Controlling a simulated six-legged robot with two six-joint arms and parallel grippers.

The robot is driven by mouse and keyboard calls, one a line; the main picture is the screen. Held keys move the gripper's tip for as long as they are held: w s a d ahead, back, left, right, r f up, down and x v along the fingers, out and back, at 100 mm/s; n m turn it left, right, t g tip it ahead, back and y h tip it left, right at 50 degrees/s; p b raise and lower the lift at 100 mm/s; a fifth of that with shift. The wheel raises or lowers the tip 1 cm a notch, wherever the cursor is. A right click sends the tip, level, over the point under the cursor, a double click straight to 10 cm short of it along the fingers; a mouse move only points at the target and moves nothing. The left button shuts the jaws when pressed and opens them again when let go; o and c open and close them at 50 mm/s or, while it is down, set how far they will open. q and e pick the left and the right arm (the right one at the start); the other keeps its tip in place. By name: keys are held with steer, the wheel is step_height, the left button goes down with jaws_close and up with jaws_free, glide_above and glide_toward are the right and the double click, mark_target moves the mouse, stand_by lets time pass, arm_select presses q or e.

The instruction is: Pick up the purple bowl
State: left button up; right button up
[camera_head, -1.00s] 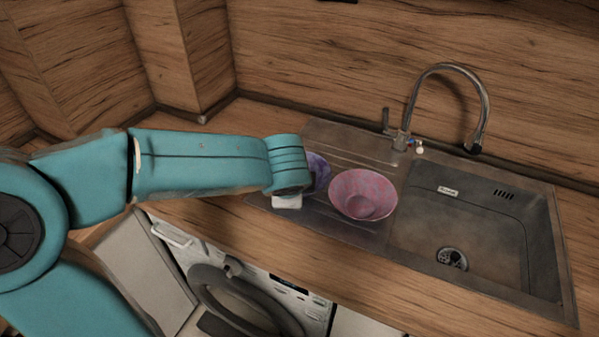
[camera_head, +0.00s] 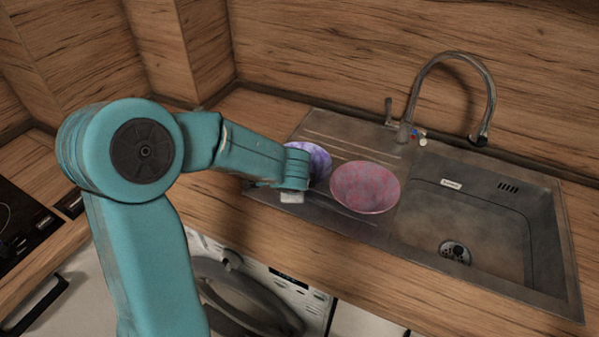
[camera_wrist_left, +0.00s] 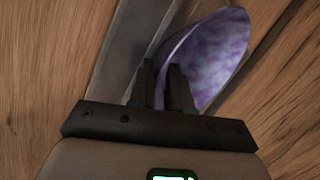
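The purple bowl (camera_head: 312,158) sits at the left end of the sink's drainer, partly hidden behind my left wrist in the head view. Its mottled wall also shows in the left wrist view (camera_wrist_left: 216,50), just beyond the fingers. My left gripper (camera_wrist_left: 161,75) has its two dark fingers a small gap apart at the bowl's near edge, with part of the wall showing between and beside them. I cannot tell whether they press on it. My right gripper is in neither view.
A pink bowl (camera_head: 366,188) stands on the drainer close to the right of the purple one. The steel sink basin (camera_head: 480,230) and curved tap (camera_head: 450,58) lie further right. A wooden splashback (camera_head: 330,60) rises behind.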

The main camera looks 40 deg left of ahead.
arm_select(q)
steer(key=x, duration=0.2)
steer(key=shift+w+a+f, duration=0.1)
steer(key=shift+w+f, duration=0.1)
steer(key=shift+s, duration=0.15)
jaws_close()
